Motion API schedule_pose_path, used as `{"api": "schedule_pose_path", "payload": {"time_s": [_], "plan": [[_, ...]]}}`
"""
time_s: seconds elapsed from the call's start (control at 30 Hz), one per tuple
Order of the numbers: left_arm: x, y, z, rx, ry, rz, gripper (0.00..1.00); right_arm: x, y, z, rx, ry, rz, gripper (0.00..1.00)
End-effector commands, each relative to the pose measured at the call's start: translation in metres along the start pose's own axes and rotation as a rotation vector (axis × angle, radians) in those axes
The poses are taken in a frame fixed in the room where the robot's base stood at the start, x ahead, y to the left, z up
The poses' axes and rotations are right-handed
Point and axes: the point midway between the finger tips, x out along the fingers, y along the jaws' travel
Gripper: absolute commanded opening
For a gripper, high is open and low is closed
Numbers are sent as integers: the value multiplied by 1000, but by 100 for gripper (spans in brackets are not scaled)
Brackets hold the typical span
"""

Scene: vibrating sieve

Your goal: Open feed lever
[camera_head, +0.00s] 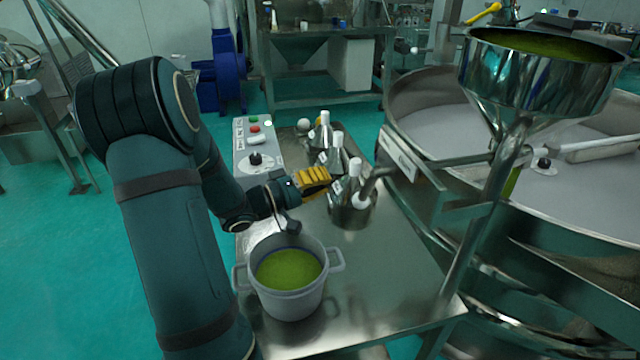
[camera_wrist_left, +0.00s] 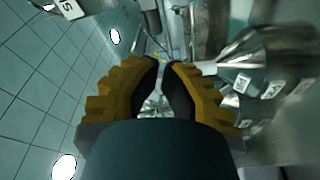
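A yellow-handled lever (camera_head: 483,14) sticks up to the right beside the steel feed hopper (camera_head: 545,85), which holds green material. I cannot confirm that it is the feed lever. My left gripper (camera_head: 318,181), with yellow fingers, is above the steel table, beside the metal bottles and well below and left of the yellow handle. In the left wrist view its fingers (camera_wrist_left: 162,68) stand a little apart with nothing held between them. My right gripper is not in view.
A white pot (camera_head: 290,305) of green material stands on the steel table (camera_head: 400,290). The large round sieve (camera_head: 450,150) fills the right side.

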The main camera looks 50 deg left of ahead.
Motion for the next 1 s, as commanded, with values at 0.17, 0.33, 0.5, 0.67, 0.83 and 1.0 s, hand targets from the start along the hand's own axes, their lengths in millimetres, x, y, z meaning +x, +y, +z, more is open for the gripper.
{"api": "schedule_pose_path", "payload": {"time_s": [0.17, 0.33, 0.5, 0.67, 0.83, 1.0], "plan": [[37, 0, 1, 1, -3, 3, 0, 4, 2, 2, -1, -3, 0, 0], [69, -1, 1, -1, -2, 2, 0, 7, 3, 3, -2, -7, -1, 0], [60, -1, 24, -1, 0, -1, 0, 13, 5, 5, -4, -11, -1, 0], [56, -1, 35, 0, 1, -1, 0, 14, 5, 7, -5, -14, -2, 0], [55, 0, 38, 0, 0, 0, 0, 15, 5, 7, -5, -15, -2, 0], [55, 0, 38, 0, 0, 0, 0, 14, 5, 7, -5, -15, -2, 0]]}}
